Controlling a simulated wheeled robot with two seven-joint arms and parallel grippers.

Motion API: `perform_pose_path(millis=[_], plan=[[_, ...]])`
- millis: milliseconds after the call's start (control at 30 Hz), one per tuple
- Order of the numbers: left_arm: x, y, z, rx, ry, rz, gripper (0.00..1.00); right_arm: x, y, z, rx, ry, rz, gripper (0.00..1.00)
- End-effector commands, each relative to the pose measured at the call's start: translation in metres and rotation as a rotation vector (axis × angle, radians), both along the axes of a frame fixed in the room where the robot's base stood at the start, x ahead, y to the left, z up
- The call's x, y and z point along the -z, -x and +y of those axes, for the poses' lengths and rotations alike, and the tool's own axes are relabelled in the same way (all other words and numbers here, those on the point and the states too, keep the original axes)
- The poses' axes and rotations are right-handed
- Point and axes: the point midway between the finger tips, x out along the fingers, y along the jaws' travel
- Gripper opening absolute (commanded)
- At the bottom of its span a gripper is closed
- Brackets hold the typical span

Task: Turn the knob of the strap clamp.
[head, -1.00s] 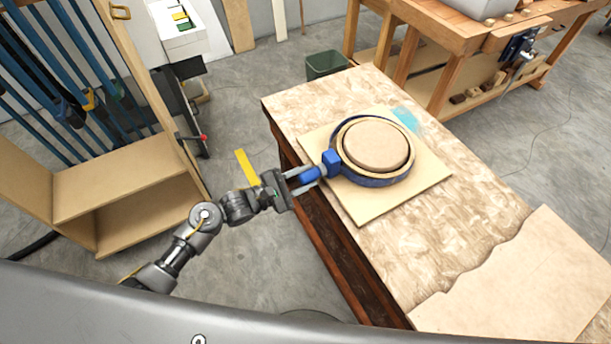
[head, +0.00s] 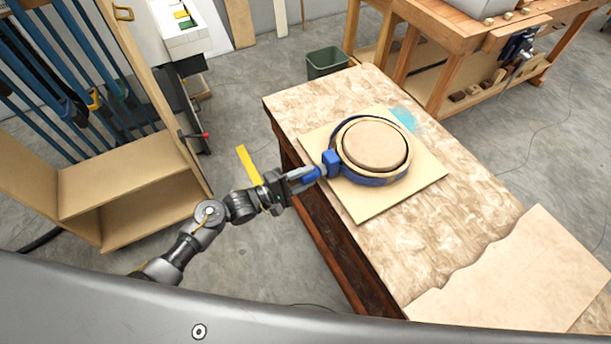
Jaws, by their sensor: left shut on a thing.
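The strap clamp has a blue band (head: 372,180) that wraps a round wooden ring (head: 347,160) around a round wooden form (head: 375,145). Its blue block (head: 331,163) sits at the left side of the ring, and the blue knob (head: 311,173) sticks out from it to the left. My left gripper (head: 304,177) comes in from the left and is shut on the knob, its fingers along the knob's sides and partly hiding it. My right gripper is not in view.
The ring rests on a square board (head: 362,213) on the worktable (head: 420,238). A thin wooden sheet (head: 520,275) lies at the table's near right. A clamp rack (head: 128,185) stands at left, a workbench (head: 460,40) and a bin (head: 327,63) behind.

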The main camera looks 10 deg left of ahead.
Motion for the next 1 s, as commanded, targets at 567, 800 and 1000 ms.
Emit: perform_pose_path(millis=[567,800,1000], plan=[[0.0,0.0,0.0,0.0,-0.003,-0.006,0.55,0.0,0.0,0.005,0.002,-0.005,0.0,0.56],[0.0,0.0,0.0,0.0,-0.004,-0.006,0.56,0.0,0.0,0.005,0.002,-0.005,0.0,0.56],[0.002,0.008,0.011,-0.001,-0.003,-0.004,0.56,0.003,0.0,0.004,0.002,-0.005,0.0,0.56]])
